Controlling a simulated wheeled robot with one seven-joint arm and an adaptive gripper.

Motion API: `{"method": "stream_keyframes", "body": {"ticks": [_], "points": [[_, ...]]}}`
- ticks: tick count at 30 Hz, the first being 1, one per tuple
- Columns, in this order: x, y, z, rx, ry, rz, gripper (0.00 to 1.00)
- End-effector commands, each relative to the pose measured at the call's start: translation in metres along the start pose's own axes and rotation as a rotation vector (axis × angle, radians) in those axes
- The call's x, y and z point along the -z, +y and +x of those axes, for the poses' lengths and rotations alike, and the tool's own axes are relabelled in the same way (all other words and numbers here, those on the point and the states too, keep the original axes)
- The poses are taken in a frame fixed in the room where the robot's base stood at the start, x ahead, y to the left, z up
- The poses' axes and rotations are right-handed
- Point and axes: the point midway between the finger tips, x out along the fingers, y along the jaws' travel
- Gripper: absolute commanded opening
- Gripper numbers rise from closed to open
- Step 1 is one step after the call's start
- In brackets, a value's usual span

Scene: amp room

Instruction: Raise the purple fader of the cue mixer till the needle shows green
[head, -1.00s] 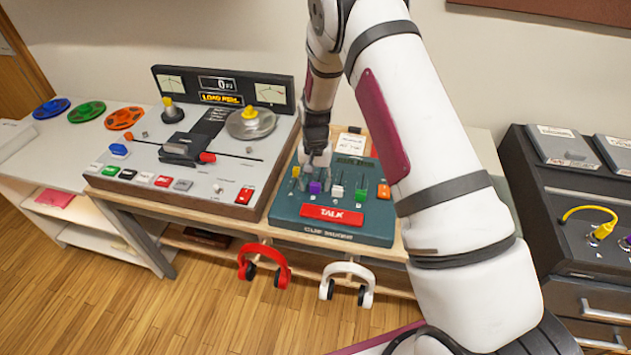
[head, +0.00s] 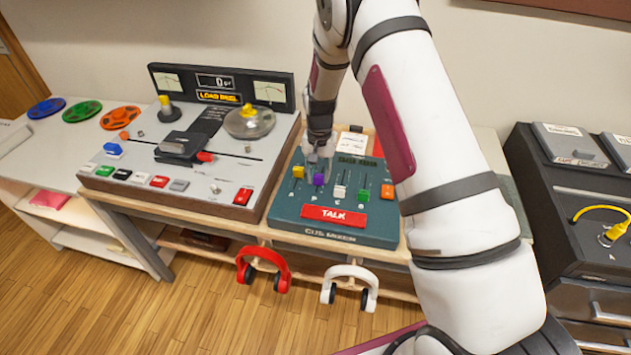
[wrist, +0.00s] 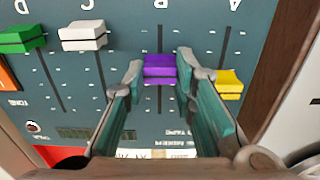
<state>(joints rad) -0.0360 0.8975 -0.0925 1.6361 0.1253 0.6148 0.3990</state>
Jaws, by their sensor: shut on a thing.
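The cue mixer (head: 290,228) is a dark teal box with a row of coloured faders and a red TALK button. Its purple fader (head: 319,180) stands between the yellow fader (head: 298,172) and the white fader (head: 340,192). My gripper (head: 319,165) reaches down from above and is shut on the purple fader. In the wrist view, its two fingertips (wrist: 160,72) flank the purple cap (wrist: 160,66), with bare slot on the far side of the cap. A dark panel (head: 357,160) lies at the mixer's back; no needle can be made out.
The yellow (wrist: 229,82) and white (wrist: 83,36) faders flank my fingers closely. Green and orange caps are farther right in the head view. A tape machine (head: 215,185) stands left of the mixer. Red headphones (head: 263,268) and white headphones (head: 350,287) hang below the front edge.

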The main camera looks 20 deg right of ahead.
Motion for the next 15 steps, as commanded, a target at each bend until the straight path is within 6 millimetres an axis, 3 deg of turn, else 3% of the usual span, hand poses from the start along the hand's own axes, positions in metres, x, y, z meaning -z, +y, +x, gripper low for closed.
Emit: {"method": "stream_keyframes", "body": {"ticks": [4,15], "points": [[0.0146,-0.0009,0.0025,0.002,0.002,0.001,0.0],[0.0166,-0.0001,0.0004,0.001,0.001,0.0,0.0]]}}
